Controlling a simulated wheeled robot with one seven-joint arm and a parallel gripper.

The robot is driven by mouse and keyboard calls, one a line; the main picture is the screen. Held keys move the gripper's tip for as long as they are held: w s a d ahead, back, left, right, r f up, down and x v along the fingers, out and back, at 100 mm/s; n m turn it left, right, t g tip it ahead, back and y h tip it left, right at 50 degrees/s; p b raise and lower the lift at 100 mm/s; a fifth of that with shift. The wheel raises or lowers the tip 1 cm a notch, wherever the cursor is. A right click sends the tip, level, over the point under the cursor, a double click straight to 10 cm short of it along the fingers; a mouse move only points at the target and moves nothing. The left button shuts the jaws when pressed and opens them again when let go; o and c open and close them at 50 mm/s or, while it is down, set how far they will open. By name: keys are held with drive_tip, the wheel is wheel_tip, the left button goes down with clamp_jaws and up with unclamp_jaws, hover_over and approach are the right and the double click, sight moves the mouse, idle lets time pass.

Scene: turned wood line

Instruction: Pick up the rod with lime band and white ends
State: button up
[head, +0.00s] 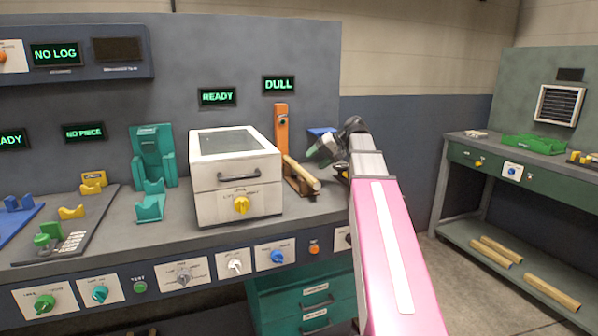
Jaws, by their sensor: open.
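I cannot make out a rod with a lime band and white ends in the head view. A plain tan wooden rod (302,174) lies tilted in a brown cradle beside an orange upright (281,129), just right of the white box. My pink arm reaches in from the lower right. My gripper (321,153) is at its far end, above the bench and a little right of the tan rod. It is open, and nothing shows held in it. Its fingers are small and partly hidden by my wrist.
The white lidded box (236,196) stands mid-bench on the grey bench. Teal holders (152,160) and yellow cradles (71,212) are to its left. A green bench (485,147) at right holds a green tray (534,145), with several wooden logs (495,251) on its lower shelf.

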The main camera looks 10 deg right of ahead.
sight(299, 170)
drive_tip(key=shift+a+r+x, duration=0.1)
drive_tip(key=shift+x, duration=1.6)
drive_tip(key=shift+a+r+x, duration=0.15)
drive_tip(key=shift+x, duration=1.55)
drive_tip(key=c, duration=1.1)
